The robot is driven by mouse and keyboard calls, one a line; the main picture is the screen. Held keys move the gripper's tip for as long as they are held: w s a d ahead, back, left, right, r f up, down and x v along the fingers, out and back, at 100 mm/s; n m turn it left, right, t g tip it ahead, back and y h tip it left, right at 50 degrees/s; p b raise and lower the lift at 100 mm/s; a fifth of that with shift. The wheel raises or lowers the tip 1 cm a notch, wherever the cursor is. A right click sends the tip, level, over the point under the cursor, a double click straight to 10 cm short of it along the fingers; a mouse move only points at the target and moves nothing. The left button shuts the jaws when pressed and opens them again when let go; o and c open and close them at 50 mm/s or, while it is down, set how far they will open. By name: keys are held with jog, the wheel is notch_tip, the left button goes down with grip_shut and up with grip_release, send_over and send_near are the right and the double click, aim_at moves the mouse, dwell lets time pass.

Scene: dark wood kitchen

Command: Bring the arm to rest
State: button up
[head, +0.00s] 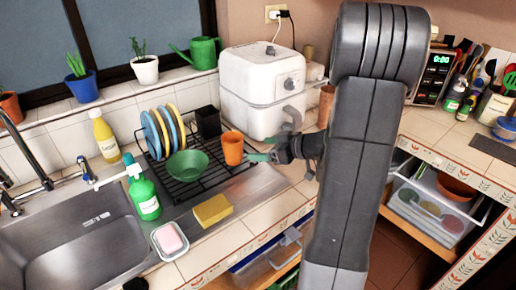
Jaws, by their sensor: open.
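My arm (352,150) rises through the right half of the head view, bends at the top and hides part of the counter and wall behind it. My gripper (272,137) sticks out to the left from behind the arm, in front of the white appliance and right of the orange cup (232,148). Its fingers are spread and I see nothing held between them. One green-tipped finger appears close to the cup; I cannot tell whether they touch.
A black dish rack (190,186) holds plates (160,134) and a green bowl (188,165). The white appliance (262,88) stands behind my gripper. A sink (85,245), green bottle (144,195) and yellow sponge (213,210) are left. A tiled counter (440,135) with utensils lies right.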

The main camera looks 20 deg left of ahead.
aim_at(241, 144)
dwell(0.4)
jog(key=x, duration=1.2)
jog(key=shift+w+a+r, duration=0.1)
jog(key=shift+r, duration=0.95)
